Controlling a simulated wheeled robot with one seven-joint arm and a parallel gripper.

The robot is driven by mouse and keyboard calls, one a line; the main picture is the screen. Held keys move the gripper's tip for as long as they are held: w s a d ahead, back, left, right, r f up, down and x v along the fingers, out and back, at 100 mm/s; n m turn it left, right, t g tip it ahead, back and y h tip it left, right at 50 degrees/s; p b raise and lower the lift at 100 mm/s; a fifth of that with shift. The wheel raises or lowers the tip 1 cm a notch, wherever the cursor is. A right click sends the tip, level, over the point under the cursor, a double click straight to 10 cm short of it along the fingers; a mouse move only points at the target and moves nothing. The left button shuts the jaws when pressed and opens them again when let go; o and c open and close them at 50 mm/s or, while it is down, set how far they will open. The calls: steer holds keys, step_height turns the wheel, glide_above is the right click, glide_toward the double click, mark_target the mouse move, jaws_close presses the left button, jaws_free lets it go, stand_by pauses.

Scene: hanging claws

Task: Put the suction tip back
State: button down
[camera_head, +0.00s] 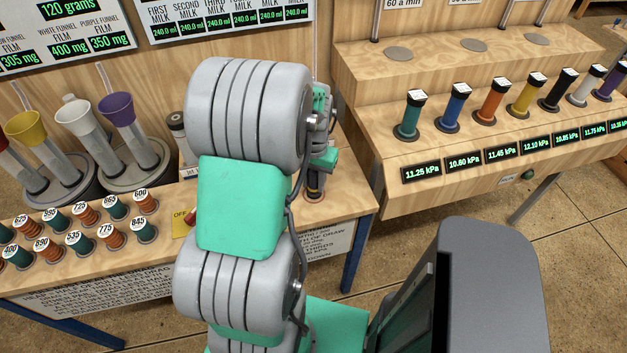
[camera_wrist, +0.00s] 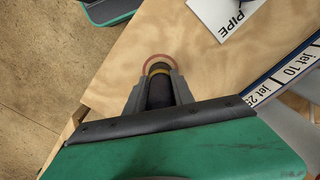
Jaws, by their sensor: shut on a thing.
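My gripper (camera_wrist: 158,88) is shut on a dark cylindrical piece with a yellow band, which looks like the suction tip (camera_wrist: 159,72). Its end is at a reddish ring (camera_wrist: 148,58) on the wooden bench top. I cannot tell whether it touches the ring or is just above it. In the head view my gripper (camera_head: 317,180) is at the bench's right corner, partly hidden behind my own arm. The reddish ring (camera_head: 314,197) shows just below it there.
A wooden stand (camera_head: 455,165) at right holds a row of coloured cylinders above kPa displays. Funnels (camera_head: 118,112) and numbered spools (camera_head: 80,242) stand on the bench at left. Open floor lies beyond the bench edge.

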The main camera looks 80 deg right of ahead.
steer(key=shift+f, duration=0.15)
steer(key=c, duration=1.1)
jaws_free()
